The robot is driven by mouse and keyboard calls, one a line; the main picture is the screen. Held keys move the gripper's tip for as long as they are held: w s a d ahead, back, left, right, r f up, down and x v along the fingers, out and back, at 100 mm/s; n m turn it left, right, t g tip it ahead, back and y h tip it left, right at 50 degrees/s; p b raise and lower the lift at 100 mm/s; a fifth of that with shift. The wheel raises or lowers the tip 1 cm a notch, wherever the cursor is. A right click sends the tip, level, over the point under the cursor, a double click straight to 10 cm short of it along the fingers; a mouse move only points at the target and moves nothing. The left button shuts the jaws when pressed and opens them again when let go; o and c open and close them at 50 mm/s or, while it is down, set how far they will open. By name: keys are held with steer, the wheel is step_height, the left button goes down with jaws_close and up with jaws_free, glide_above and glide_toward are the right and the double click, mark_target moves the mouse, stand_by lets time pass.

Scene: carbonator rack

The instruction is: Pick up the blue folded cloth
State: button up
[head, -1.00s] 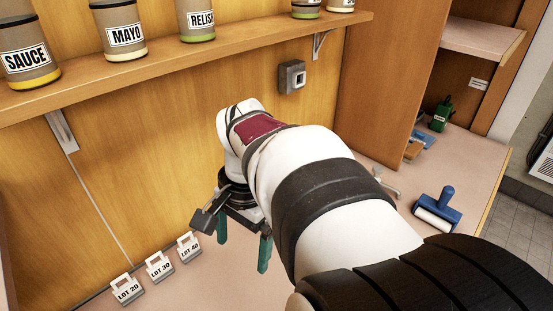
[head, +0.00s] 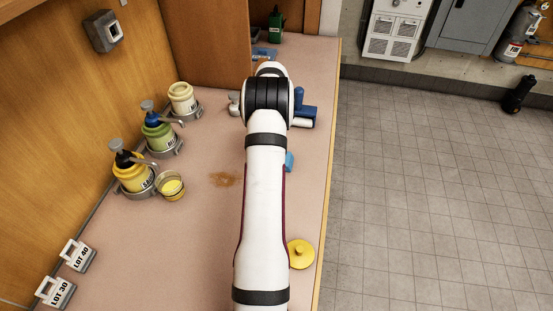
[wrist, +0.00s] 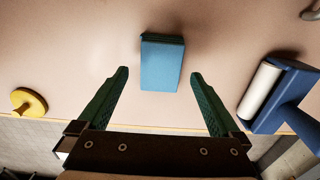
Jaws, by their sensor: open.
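The blue folded cloth (wrist: 162,65) lies on the pinkish counter in the upper middle of the wrist view, with a darker green edge at its top. In the head view only a small piece of the cloth (head: 290,161) shows beside my arm, which hides the rest. My gripper (wrist: 159,75) is open, with its two green fingers spread to the left and right of the cloth in the picture. The space between the fingers is empty up to the cloth's near edge. I cannot tell the height above the counter. The head view does not show the fingers.
A blue-handled roller (wrist: 275,92) lies right of the fingers. A yellow disc with a knob (head: 300,254) lies near the counter's front edge. Pump bottles (head: 157,132) stand in holders along the wall, with a small yellow cup (head: 171,187) and a brown stain (head: 223,180) nearby.

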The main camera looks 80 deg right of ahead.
steer(key=f, duration=0.4)
steer(key=shift+s+d+f, duration=0.1)
steer(key=shift+s+f, duration=0.2)
steer(key=shift+s, duration=0.1)
steer(key=c, duration=1.2)
steer(key=shift+c, duration=0.2)
steer(key=shift+r, duration=0.15)
steer(key=shift+r, duration=0.4)
steer(key=r, duration=0.1)
steer(key=s+r, duration=0.1)
steer(key=r, duration=0.2)
steer(key=shift+s+a, duration=0.15)
steer(key=shift+a, duration=0.1)
steer(key=s+a+r, duration=0.4)
steer(key=s+r, duration=0.2)
steer(key=s, duration=0.3)
steer(key=shift+s, duration=0.25)
